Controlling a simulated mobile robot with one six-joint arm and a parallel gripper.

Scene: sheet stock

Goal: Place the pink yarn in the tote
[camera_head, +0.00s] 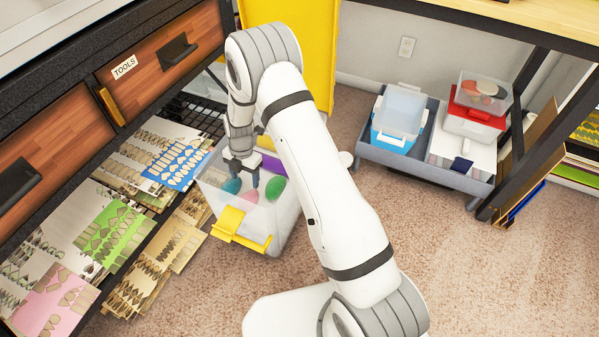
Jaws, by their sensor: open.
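The clear tote (283,226) with yellow latches stands on the carpet left of centre. My gripper (244,186) points down into the tote's opening, with its fingers apart. A pink item, which looks like the pink yarn (250,197), shows low in the tote just below the fingertips. I cannot tell whether the fingers touch it. A teal item (231,186) and a green item (276,187) lie on either side of it in the tote. My arm hides part of the tote's right and back sides.
A rack of sheet stock (110,240) and wooden drawers (165,60) stand close on the left. A purple item (272,164) is at the tote's back. A grey cart (420,171) with boxes stands at the back right. The carpet (500,280) at the lower right is clear.

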